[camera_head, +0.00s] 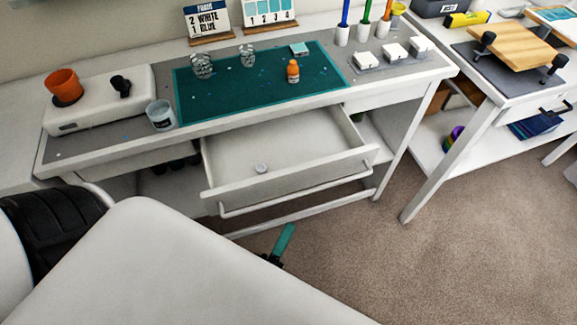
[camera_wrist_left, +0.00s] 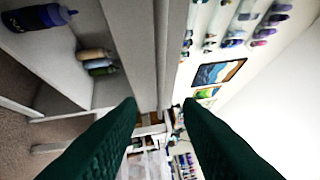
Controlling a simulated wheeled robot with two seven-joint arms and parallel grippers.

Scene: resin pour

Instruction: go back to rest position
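My left gripper (camera_head: 281,243) shows in the head view as a green finger past the edge of my white arm, in front of the workbench and below the open drawer (camera_head: 290,193). Most of it is hidden by the arm. In the left wrist view its two green fingers (camera_wrist_left: 160,108) stand apart with nothing between them. The gripper is clear of the bench and holds nothing. My right gripper is in neither view.
Carpet (camera_head: 460,250) at the right is clear.

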